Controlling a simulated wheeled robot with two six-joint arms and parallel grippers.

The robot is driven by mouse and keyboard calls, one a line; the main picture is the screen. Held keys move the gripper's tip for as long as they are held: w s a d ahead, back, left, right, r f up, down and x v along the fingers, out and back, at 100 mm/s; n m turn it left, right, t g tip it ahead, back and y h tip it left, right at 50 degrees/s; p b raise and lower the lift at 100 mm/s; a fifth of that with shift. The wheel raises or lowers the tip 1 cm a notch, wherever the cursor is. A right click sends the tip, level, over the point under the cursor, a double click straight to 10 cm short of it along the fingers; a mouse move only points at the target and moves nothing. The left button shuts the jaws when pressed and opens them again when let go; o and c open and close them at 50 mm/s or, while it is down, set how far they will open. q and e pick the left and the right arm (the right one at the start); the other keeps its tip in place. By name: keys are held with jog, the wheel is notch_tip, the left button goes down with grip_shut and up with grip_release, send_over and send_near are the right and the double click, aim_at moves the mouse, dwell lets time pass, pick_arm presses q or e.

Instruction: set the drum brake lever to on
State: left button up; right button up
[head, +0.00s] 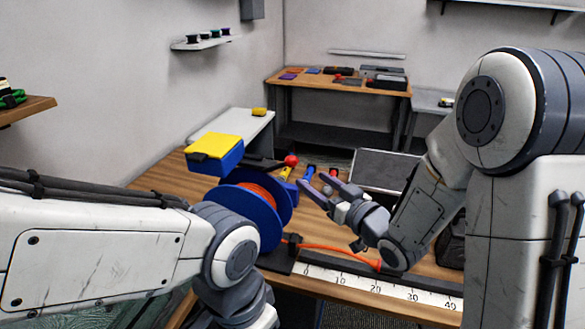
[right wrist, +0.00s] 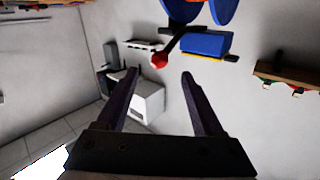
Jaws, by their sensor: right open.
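The blue drum (head: 270,218) stands on the wooden table, with orange cable (head: 262,186) wound on it. The brake lever is a dark bar (head: 264,163) with a red ball knob (head: 291,160), sticking out to the right above the drum. In the right wrist view the red knob (right wrist: 159,60) shows between the fingertips, with the dark bar (right wrist: 176,41) running up to the drum. My right gripper (head: 314,184) is open and empty, apart from the knob, just right of and below it. My left arm crosses the lower left; its gripper is out of view.
A yellow-topped blue box (head: 215,152) sits behind the drum. Orange cable runs right along a white ruler strip (head: 375,288). Small blue, red and yellow items stand behind my right gripper. A grey panel (head: 385,170) stands further right.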

aim_at(295, 163)
jog(key=shift+y, duration=0.3)
jog(key=p+x, duration=0.1)
jog(key=x, duration=0.2)
jog(key=p+x, duration=0.1)
jog(key=x, duration=0.2)
jog(key=p+x, duration=0.1)
jog(key=x, duration=0.2)
jog(key=shift+d+r, duration=0.15)
jog(key=shift+r, duration=0.25)
jog(key=shift+w+a+f, duration=0.1)
jog(key=shift+w+a, duration=0.3)
jog(key=shift+w, duration=0.2)
grip_shut()
